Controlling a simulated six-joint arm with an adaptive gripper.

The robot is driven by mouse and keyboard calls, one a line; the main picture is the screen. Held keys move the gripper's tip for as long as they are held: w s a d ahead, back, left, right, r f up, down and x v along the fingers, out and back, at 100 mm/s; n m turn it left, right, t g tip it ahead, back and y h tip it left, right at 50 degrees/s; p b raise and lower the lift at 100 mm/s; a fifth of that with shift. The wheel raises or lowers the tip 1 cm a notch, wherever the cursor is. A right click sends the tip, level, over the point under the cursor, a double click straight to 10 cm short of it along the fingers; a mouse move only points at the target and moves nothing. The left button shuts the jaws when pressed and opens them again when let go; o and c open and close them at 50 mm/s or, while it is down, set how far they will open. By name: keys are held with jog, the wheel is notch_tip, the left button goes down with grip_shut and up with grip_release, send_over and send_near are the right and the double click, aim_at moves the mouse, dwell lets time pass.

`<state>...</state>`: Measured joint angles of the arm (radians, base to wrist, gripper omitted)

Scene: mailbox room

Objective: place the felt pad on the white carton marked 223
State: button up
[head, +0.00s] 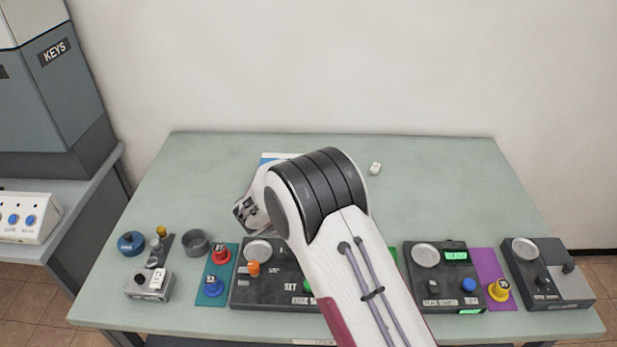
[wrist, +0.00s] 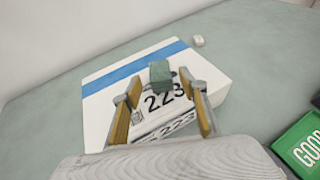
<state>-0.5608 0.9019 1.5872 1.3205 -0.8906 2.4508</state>
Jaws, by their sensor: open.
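The white carton (wrist: 100,105) has a blue stripe and the black number 223 on it. In the head view only a blue and white edge of the carton (head: 268,158) shows behind my arm. A small green block, which looks like the felt pad (wrist: 160,72), appears to lie on the carton's top, just above the number. My gripper (wrist: 160,84) is open over the carton, with its two fingers apart and the pad between and just beyond their tips. I cannot tell whether either finger touches the pad. The pad is hidden in the head view.
A small white object (head: 375,168) lies on the table right of the carton. A green tray marked GOOD (wrist: 300,146) is at the right. Control boxes (head: 545,275) and knobs line the front edge. The table's back right is clear.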

jog(key=v, duration=0.9)
dwell(0.5)
notch_tip(320, 180, up, 13)
jog(key=d+n+y, duration=0.1)
jog(key=n+y, duration=0.4)
jog(key=n, duration=0.6)
jog(key=s+d+r+n+g+y, duration=0.1)
jog(key=s+d+r+n+y, duration=0.3)
jog(key=s+r+n, duration=0.6)
jog(key=s+d+f+n+g+h, duration=0.1)
jog(key=s+d+f+n+g, duration=0.1)
jog(key=s+d+n, duration=0.4)
jog(key=s+d+f+n+g+h, duration=0.1)
jog(key=s+d+n, duration=0.5)
jog(key=s, duration=0.8)
jog(key=s+d+f+n+g+h, duration=0.2)
jog(key=s+d+f+n, duration=0.2)
jog(key=s+d+n, duration=0.3)
jog(key=s, duration=0.3)
jog(key=shift+s+f+g, duration=0.3)
jog(key=shift+s+g, duration=0.05)
jog(key=shift+g, duration=0.05)
